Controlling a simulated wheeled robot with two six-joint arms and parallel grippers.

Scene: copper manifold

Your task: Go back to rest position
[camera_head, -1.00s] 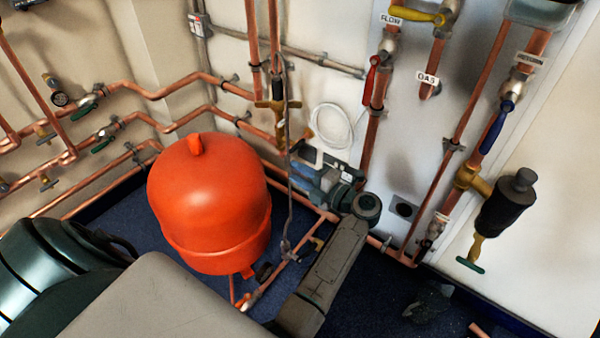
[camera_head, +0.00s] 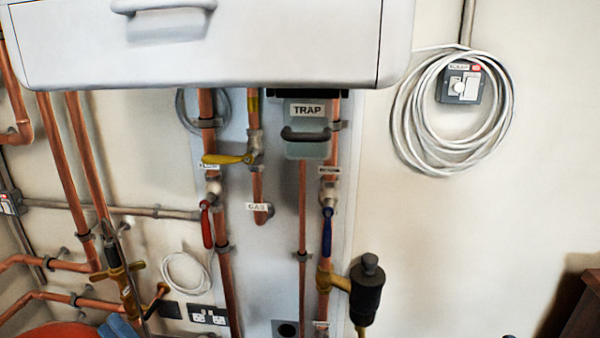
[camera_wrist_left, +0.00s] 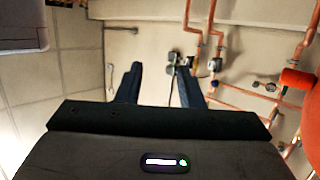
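My left gripper (camera_wrist_left: 159,72) shows in the left wrist view. Its two dark fingers stand apart with a clear gap between them, so it is open, and I see nothing held in it. The pipe wall with its copper pipes (camera_wrist_left: 232,97) is beyond the fingers, to the right. Neither gripper can be made out in the head view, and my right gripper is in no view.
The head view faces a white boiler casing (camera_head: 240,50), with the grey trap box (camera_head: 308,143), a red-handled valve (camera_head: 206,226) and a blue-handled valve (camera_head: 327,232) below. A coiled white cable (camera_head: 408,125) hangs right. An orange vessel (camera_wrist_left: 298,81) is at the wrist view's right.

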